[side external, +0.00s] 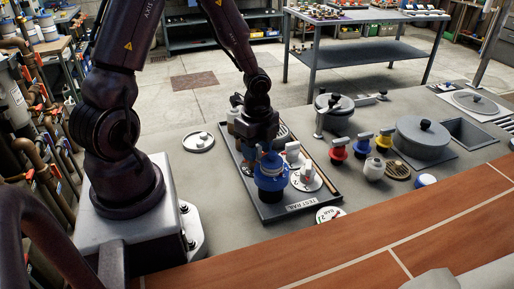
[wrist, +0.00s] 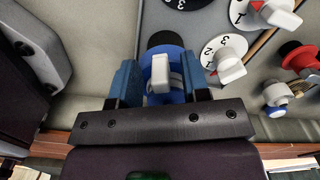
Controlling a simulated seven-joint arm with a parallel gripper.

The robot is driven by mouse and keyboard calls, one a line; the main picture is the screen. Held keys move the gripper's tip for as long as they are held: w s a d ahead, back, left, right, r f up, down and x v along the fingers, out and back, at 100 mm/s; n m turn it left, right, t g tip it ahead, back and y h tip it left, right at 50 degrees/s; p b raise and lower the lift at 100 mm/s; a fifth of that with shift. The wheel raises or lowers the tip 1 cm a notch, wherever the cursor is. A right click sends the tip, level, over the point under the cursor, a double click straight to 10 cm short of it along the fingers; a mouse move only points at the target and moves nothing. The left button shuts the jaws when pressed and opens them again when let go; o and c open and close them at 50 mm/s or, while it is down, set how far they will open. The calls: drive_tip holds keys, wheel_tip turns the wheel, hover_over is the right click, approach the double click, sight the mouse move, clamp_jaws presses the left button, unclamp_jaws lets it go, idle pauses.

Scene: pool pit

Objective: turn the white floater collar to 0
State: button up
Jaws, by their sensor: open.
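My gripper (wrist: 160,85) is open, its two blue fingers on either side of a round blue body with a white block-shaped top (wrist: 160,73). I cannot tell whether the fingers touch it. In the side external view my gripper (side external: 269,165) points down over the near part of the tray and hides much of this piece. A white knob on a numbered white dial (wrist: 228,63) is just right of the fingers; 2 and 3 show. A second white knob (wrist: 272,13) is farther right. Which piece is the floater collar, and its setting, I cannot make out.
The dark tray (side external: 299,207) is marked TEST RAIL. Right of it stand red (side external: 338,151), blue (side external: 363,146) and yellow (side external: 383,141) pieces and a large grey lidded pot (side external: 422,139). A white disc (side external: 198,143) lies left. The bench is clear between disc and arm base.

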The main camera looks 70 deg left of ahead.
drive_tip(key=shift+f, duration=0.1)
clamp_jaws()
drive_tip(key=shift+s+d+n, duration=0.1)
drive_tip(key=shift+s+n, duration=0.1)
drive_tip(key=shift+n, duration=0.3)
drive_tip(key=s+d+n, duration=0.2)
drive_tip(key=d+n, duration=0.4)
drive_tip(key=n, duration=1)
drive_tip(key=shift+s, duration=0.2)
drive_tip(key=shift+d+n, duration=0.15)
drive_tip(key=shift+n, duration=0.15)
idle(0.4)
